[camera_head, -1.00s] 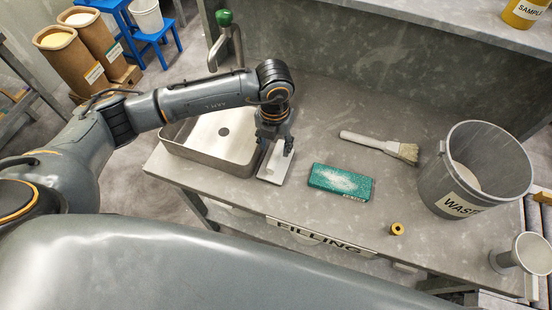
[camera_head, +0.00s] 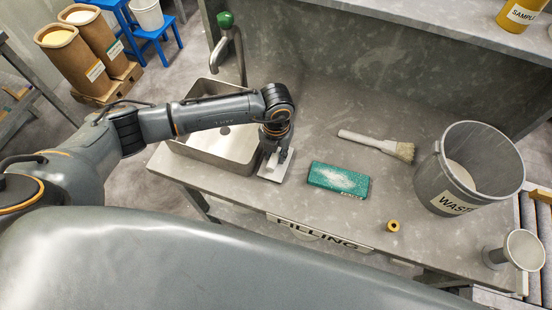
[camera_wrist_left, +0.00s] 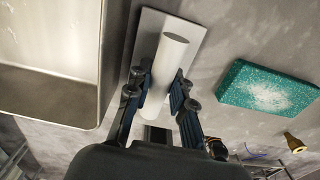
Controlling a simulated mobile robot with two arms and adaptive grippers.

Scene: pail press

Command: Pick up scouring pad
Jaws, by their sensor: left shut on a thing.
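A teal, speckled block with a pale powdery patch, seemingly the scouring pad (camera_head: 338,180), lies flat on the grey bench, right of my left gripper (camera_head: 276,152). It also shows at the right of the left wrist view (camera_wrist_left: 268,87). My left gripper is shut on a white cylindrical handle (camera_wrist_left: 171,62), with one finger on each side. The handle stands over a flat pale plate (camera_head: 277,167); I cannot tell whether the two are joined. The gripper is apart from the teal pad. My right gripper is not in view.
A steel sink (camera_head: 215,158) adjoins the plate on the left. Bare bench surrounds the pad.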

